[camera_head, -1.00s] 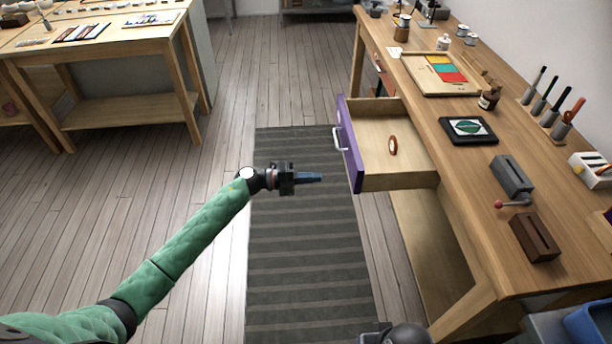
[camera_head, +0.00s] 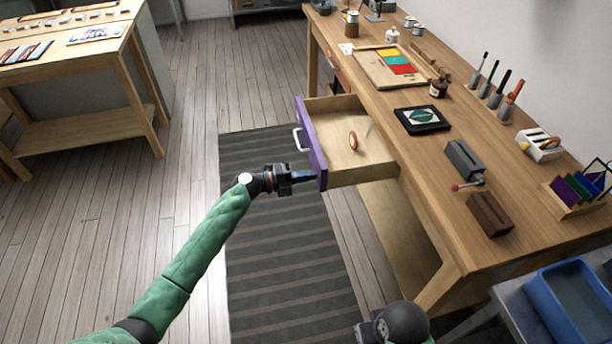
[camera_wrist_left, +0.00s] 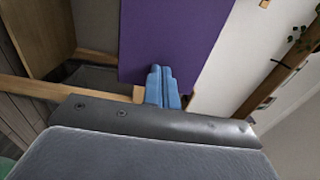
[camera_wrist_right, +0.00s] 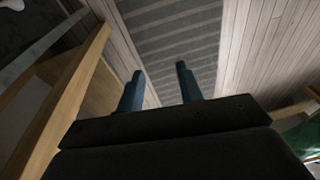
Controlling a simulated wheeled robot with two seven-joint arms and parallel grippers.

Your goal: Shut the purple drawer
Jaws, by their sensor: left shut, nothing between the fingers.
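The purple drawer stands pulled out from the workbench, its purple front (camera_head: 311,147) facing left with a pale handle (camera_head: 298,139). A small brown oval thing (camera_head: 353,141) lies inside it. My left gripper (camera_head: 312,176) is shut and empty, with its fingertips at the near lower part of the purple front. In the left wrist view the shut blue fingers (camera_wrist_left: 163,84) lie against or just before the purple panel (camera_wrist_left: 170,38); I cannot tell whether they touch. My right gripper (camera_wrist_right: 160,87) is open and empty, pointing down at the striped mat, below the bench edge.
The workbench top (camera_head: 415,165) holds a framed tray (camera_head: 397,66), a black tile with a green pattern (camera_head: 422,119), slotted blocks and tools. A blue bin (camera_head: 565,300) is at the lower right. A striped mat (camera_head: 262,235) and clear floor lie left of the drawer.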

